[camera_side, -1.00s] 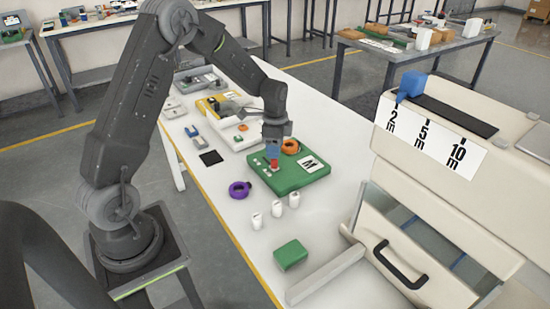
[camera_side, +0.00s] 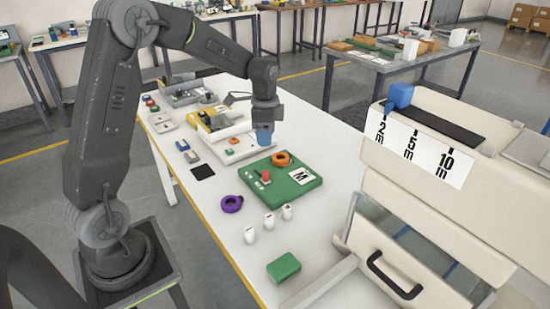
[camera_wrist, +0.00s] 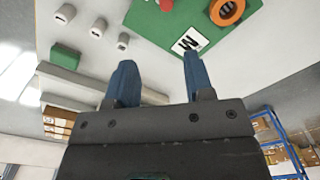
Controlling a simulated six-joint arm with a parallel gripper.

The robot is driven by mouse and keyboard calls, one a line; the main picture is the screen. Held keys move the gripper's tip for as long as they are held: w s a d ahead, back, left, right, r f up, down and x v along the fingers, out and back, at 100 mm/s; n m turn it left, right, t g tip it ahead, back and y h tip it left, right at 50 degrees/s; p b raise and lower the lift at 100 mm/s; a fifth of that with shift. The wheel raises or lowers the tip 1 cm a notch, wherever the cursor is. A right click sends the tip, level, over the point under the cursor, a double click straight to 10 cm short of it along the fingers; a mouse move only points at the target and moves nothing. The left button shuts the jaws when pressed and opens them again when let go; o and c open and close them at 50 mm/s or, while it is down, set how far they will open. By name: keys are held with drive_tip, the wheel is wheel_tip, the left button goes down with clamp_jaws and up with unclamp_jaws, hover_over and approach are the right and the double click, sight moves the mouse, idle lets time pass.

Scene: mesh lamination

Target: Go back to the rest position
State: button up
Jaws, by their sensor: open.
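My gripper (camera_side: 264,138) hangs above the far side of the green board (camera_side: 312,187), clear of it. In the wrist view its two blue fingers (camera_wrist: 156,80) stand apart with nothing between them. The green board also shows at the top of the wrist view (camera_wrist: 150,24). On the board are an orange ring (camera_side: 282,159), a small red piece (camera_side: 266,176) and a white card marked M (camera_side: 301,176). The orange ring (camera_wrist: 227,11) and the card (camera_wrist: 187,44) also show in the wrist view.
A purple ring (camera_side: 231,204), several white cylinders (camera_side: 269,222) and a green block (camera_side: 284,267) lie nearer the camera. A cream machine with a black handle (camera_side: 394,275) stands at the right. Grey and yellow fixtures (camera_side: 213,119) sit toward the back of the table.

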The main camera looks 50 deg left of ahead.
drive_tip(key=s+d+r+n+t, duration=0.2)
drive_tip(key=s+d+r, duration=0.35)
drive_tip(key=r, duration=0.25)
drive_tip(key=s+d+r+n+t, duration=0.1)
drive_tip(key=s+d+r+n, duration=0.1)
drive_tip(key=s+d, duration=0.3)
drive_tip(key=s+d+r+n+t, duration=0.1)
drive_tip(key=s+d+n, duration=0.3)
drive_tip(key=s, duration=0.8)
drive_tip(key=shift+d+r+n+t, duration=0.3)
drive_tip(key=shift+d+r+t, duration=0.05)
drive_tip(key=shift+d+t, duration=0.35)
